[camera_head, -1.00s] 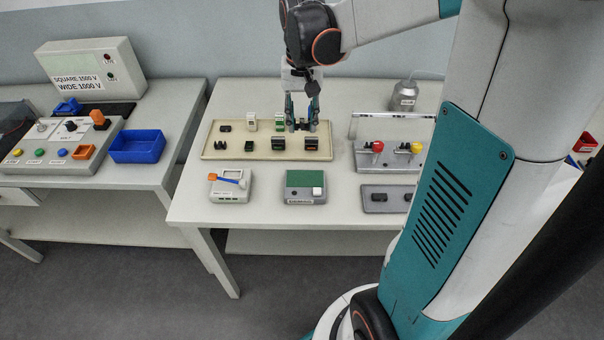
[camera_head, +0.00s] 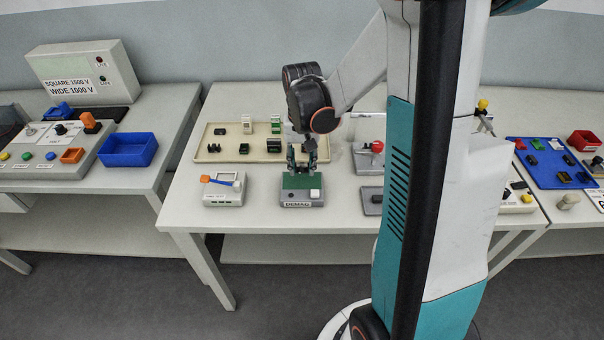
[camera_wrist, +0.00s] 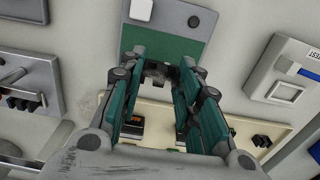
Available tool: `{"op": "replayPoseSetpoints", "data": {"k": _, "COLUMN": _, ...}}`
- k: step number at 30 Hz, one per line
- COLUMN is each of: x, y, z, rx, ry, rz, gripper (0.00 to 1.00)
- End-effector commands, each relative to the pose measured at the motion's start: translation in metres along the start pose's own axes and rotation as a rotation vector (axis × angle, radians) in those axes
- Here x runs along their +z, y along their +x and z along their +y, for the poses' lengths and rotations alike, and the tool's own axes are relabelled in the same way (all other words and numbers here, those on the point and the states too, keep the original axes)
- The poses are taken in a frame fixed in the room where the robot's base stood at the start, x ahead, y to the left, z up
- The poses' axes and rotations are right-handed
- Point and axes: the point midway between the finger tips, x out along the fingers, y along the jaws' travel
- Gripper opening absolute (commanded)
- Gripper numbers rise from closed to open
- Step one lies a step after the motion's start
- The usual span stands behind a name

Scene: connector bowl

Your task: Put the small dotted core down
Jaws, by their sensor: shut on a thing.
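My gripper (camera_head: 304,163) is above the back part of a grey box with a green top, labelled DEMAG (camera_head: 298,203). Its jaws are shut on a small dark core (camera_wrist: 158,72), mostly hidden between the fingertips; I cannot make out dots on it. The wrist view shows my gripper (camera_wrist: 160,73) at the edge of the green pad (camera_wrist: 172,46). The pad also shows in the head view (camera_head: 298,182). I cannot tell whether the core touches the pad. A white block (camera_wrist: 141,10) and a dark round spot (camera_wrist: 193,21) are on the box.
A beige tray (camera_head: 200,157) with several dark, white and green parts lies behind the box. A grey device with an orange-and-blue lever (camera_head: 224,190) stands to the left. A stand with a red knob (camera_head: 376,147) is to the right. Bare table lies between them.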

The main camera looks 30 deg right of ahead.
Motion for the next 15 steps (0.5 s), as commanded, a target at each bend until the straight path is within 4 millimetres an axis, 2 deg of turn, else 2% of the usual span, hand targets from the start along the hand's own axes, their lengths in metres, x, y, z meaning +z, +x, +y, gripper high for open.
{"op": "replayPoseSetpoints", "data": {"k": 7, "x": 0.0, "y": 0.036, "z": 0.0, "rx": 0.0, "ry": 0.0, "rz": 0.0, "gripper": 0.08}}
{"op": "replayPoseSetpoints", "data": {"k": 15, "x": 0.0, "y": 0.037, "z": 0.0, "rx": 0.0, "ry": 0.0, "rz": 0.0, "gripper": 0.08}}
